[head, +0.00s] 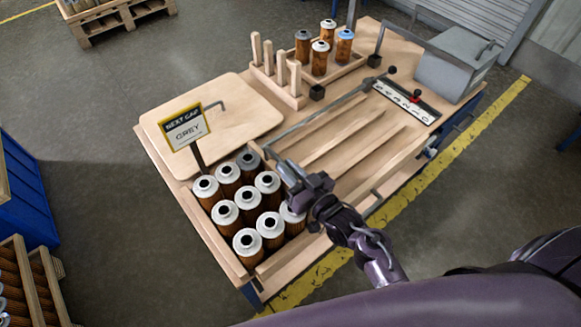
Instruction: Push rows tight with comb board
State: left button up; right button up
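Several brown filter cartridges (227,213) stand upright in rows in a wooden crate (219,245) at the table's near left. Most have white caps; one at the back has a grey cap (247,160). My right gripper (290,172) is at the crate's right side, above or beside the rightmost cartridge (292,214), which it partly hides. I cannot tell whether its fingers are open or hold anything. A wooden piece with several upright pegs (280,68), perhaps the comb board, stands at the back of the table. My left gripper is out of view.
A sign reading "NEXT CAP GREY" (186,128) stands behind the crate. A flat wooden board with a handle (200,103) lies behind it. Slatted lanes (345,135), a lettered strip (407,102) and a grey box (455,65) lie right. Several cartridges stand in a back tray (352,66).

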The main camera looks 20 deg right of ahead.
jog(key=o, duration=0.3)
jog(key=shift+s+d+f, duration=0.15)
jog(key=shift+s+d, duration=0.05)
jog(key=shift+s, duration=0.2)
jog(key=b+v, duration=0.1)
jog(key=v, duration=0.6)
jog(key=shift+b, duration=0.4)
